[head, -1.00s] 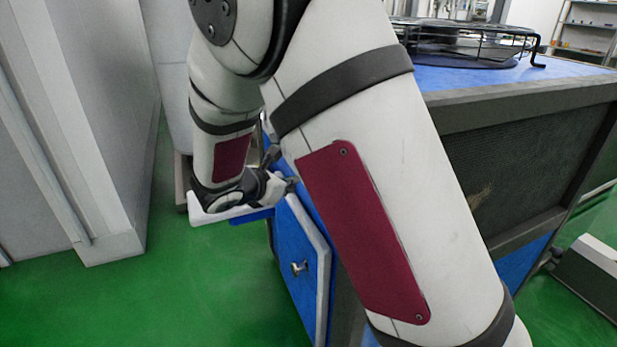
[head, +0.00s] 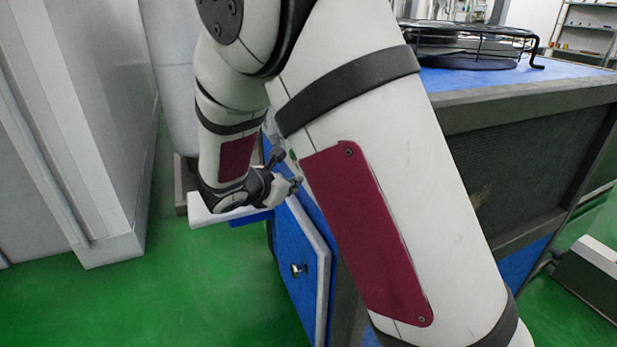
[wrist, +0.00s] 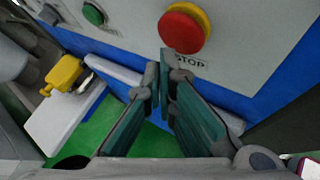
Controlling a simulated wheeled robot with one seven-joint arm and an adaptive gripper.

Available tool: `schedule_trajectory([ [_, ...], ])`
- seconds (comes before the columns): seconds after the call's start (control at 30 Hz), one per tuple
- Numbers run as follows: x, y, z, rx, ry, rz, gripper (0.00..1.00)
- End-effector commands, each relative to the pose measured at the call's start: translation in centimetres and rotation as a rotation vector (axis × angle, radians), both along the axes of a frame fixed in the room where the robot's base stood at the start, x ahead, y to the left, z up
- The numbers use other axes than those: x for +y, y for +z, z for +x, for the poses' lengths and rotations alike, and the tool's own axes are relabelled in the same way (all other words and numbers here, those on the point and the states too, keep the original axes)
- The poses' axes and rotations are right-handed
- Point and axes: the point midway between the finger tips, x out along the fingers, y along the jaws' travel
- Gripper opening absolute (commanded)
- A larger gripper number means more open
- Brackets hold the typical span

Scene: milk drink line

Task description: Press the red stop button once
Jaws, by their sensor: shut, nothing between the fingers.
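The red stop button (wrist: 181,32) shows at the top of the wrist view. It has a yellow collar and stands out from a light grey panel, with a STOP label (wrist: 189,61) below it. My gripper (wrist: 160,78) is shut and empty. Its fingertips are just below the button in the picture; I cannot tell whether they touch it. In the head view, my gripper (head: 291,184) is partly hidden behind my own arm, beside the blue cabinet, and the button is hidden there.
A green button (wrist: 93,14) is left of the red one. A yellow object (wrist: 63,74) sits by a white ledge (wrist: 62,122). The blue cabinet door (head: 301,262) has a small knob. A wire-guarded black unit (head: 470,48) stands on the blue worktop. Green floor is clear at left.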

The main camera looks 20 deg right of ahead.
Motion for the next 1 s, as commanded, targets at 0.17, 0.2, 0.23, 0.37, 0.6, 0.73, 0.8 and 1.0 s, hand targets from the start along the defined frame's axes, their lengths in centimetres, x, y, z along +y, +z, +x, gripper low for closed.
schedule_trajectory([
  [0.17,0.0,0.0,0.0,0.0,0.0,0.0,0.0],
  [0.2,0.0,0.0,0.0,0.0,0.0,0.0,0.0],
  [0.23,0.0,0.0,0.0,0.0,0.0,0.0,0.0],
  [0.37,0.0,0.0,0.0,0.0,0.0,0.0,0.0],
  [0.6,-0.08,0.0,0.0,0.0,0.0,0.0,0.0],
  [0.73,-0.46,0.0,0.0,0.0,0.0,0.0,0.0],
  [0.8,-0.68,-0.01,0.0,0.0,0.0,0.0,0.0],
  [1.0,-0.85,0.02,0.0,0.0,0.0,0.0,0.0],
])
